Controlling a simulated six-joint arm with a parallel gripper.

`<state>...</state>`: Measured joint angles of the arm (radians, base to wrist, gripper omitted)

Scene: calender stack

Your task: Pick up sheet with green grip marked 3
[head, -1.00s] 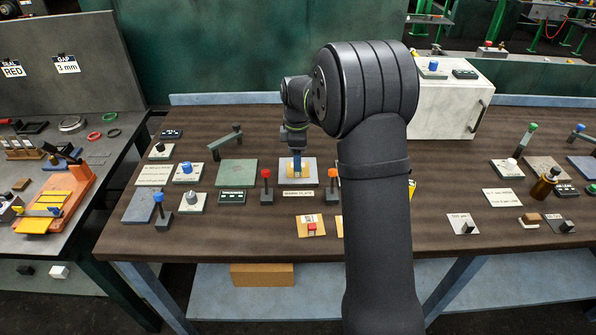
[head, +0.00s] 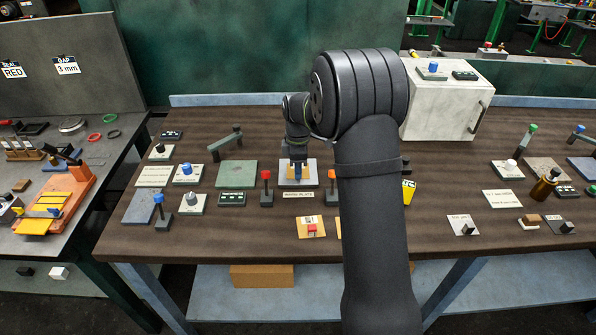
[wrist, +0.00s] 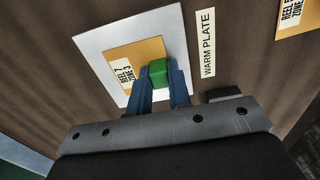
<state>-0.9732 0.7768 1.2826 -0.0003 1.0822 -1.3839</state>
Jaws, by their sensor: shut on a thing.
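The sheet (wrist: 124,56) is orange-tan with a white label reading "REEL 7" and "ZONE 3". It lies on the pale warm plate (wrist: 93,42) in the wrist view. Its green grip (wrist: 158,69) is a small block between the two blue fingers of my gripper (wrist: 160,82), which is shut on it. In the head view my gripper (head: 297,173) is down at the pale plate (head: 311,181). The sheet and grip are mostly hidden there by the gripper.
A red-knobbed lever (head: 266,188) stands close left of the plate and an orange-knobbed one (head: 332,188) close right. A sheet with a red grip (head: 310,227) lies in front. A green pad (head: 237,173) is to the left. My arm hides part of the bench's right middle.

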